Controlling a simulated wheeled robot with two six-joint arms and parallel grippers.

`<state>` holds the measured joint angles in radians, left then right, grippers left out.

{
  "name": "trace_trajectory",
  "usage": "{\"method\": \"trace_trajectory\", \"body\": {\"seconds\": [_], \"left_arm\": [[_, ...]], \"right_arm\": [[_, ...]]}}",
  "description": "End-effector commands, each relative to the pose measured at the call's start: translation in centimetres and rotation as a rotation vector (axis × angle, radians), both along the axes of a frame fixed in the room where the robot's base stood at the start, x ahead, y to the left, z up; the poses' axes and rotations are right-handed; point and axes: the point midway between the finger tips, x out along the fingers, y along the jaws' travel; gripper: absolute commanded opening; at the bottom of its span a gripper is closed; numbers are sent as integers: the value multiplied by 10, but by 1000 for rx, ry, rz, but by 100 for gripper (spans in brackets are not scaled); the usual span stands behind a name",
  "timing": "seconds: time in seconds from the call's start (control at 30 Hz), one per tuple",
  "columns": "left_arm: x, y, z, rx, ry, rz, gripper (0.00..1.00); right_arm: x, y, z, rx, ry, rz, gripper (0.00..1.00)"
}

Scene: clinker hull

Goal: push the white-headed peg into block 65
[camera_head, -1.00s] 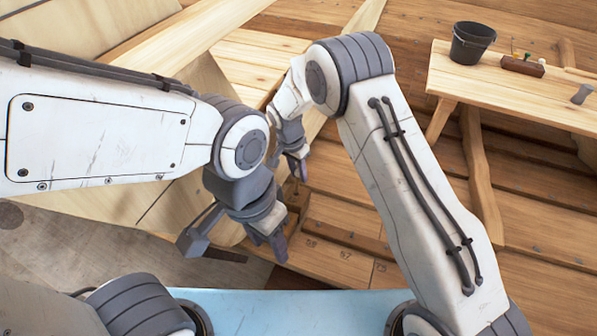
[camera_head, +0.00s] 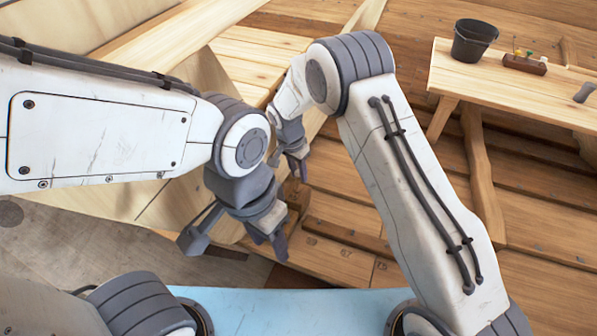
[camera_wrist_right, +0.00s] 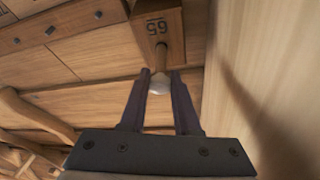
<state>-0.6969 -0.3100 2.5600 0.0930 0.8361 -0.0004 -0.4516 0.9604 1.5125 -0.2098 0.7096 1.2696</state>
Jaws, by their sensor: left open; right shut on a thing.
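Block 65 (camera_wrist_right: 169,24) is a wooden block with its number upside down at the top of the right wrist view. The white-headed peg (camera_wrist_right: 159,84) has its wooden shaft against the block's face; how deep it sits in the block cannot be told. My right gripper (camera_wrist_right: 162,76) is shut on the peg, with the white head between its fingertips. In the head view, my right gripper (camera_head: 298,167) is at the inner side of the hull, and the peg cannot be made out there. My left gripper (camera_head: 267,241) is open and empty, lower and nearer.
A bench (camera_head: 500,95) at the upper right carries a dark bucket (camera_head: 473,42) and a small rack (camera_head: 524,64) of coloured-headed pegs. Hull planks (camera_head: 345,205) lie below the right gripper. A plank wall (camera_wrist_right: 245,60) stands close at right in the wrist view.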

Motion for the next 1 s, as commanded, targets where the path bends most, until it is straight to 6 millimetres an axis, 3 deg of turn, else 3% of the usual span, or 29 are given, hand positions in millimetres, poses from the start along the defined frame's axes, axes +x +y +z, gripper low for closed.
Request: {"method": "trace_trajectory", "body": {"seconds": [0.83,0.87,0.9,0.93,1.0], "left_arm": [[0,0,-12,0,0,0,50],[0,0,-12,0,0,0,50],[0,0,-12,0,0,0,50],[0,0,-12,0,0,0,50],[0,0,-12,0,0,0,50]], "right_arm": [[-5,2,-18,-1,1,0,0],[-5,2,-18,-1,1,0,38],[-5,2,-18,0,1,0,53],[-5,2,-18,0,1,0,65],[-5,2,-18,0,1,0,65]]}}
